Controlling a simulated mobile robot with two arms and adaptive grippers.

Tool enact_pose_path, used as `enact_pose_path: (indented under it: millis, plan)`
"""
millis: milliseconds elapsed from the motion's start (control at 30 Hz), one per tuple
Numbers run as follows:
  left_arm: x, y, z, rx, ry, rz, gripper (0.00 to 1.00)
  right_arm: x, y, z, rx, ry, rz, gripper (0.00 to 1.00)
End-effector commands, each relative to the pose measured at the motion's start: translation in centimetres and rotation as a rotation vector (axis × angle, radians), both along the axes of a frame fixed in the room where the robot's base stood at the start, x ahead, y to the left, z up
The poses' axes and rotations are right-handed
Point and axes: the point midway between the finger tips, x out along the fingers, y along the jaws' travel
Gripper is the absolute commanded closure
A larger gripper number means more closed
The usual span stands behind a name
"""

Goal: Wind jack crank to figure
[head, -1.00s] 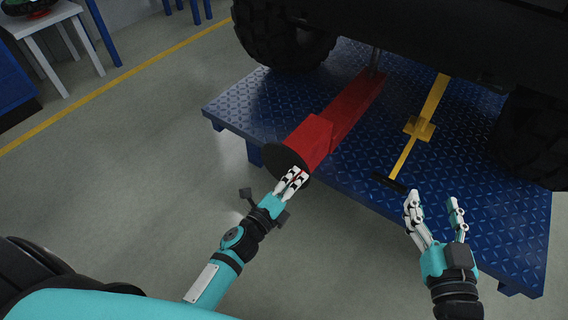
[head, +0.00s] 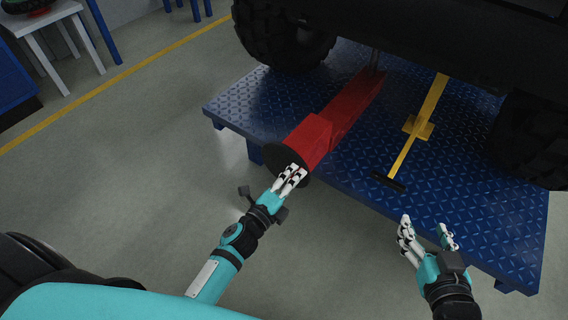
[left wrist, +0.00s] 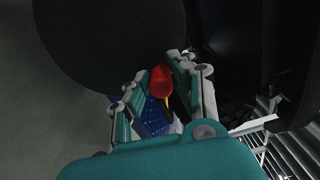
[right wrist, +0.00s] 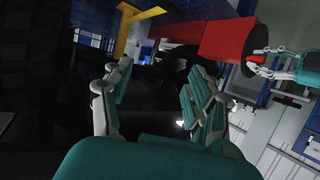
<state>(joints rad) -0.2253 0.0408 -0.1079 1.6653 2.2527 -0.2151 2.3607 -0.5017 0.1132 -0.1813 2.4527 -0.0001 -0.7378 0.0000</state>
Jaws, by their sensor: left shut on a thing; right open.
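The red jack (head: 322,134) lies on the blue platform, its long body reaching under the vehicle. A dark round crank disc (head: 277,160) is on its near end. My left gripper (head: 292,172) is at the disc's lower right edge, shut on a red knob (left wrist: 161,81) that shows between its fingers in the left wrist view. The disc (left wrist: 105,40) fills the top of that view. My right gripper (head: 428,228) is open and empty, in front of the platform's near edge. The right wrist view shows its spread fingers (right wrist: 152,92) with nothing between them. No figure or readout is legible.
A yellow bar with a black handle (head: 411,138) lies on the blue platform (head: 235,108) right of the jack. Large dark tyres (head: 285,35) and the vehicle's underside stand above. A white side table (head: 48,30) is at upper left. The floor at left is clear.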

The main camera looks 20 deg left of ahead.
Motion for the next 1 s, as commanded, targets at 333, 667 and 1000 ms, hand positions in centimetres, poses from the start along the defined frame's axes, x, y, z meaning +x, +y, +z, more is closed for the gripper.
enact_pose_path:
  millis: [333, 667, 1000]
  plan:
    - [0.0, 0.6, -0.1, -0.018, 0.014, 0.01, 1.0, -0.8, -0.4, -1.1, -0.018, 0.075, -0.005, 0.42]
    - [0.1, 0.9, 0.1, -0.064, 0.028, 0.011, 1.0, -2.3, -1.1, -3.1, -0.048, 0.206, -0.014, 0.42]
    - [0.2, 1.1, 0.3, -0.108, 0.04, 0.011, 1.0, -4.3, -1.9, -4.9, -0.078, 0.34, -0.024, 0.42]
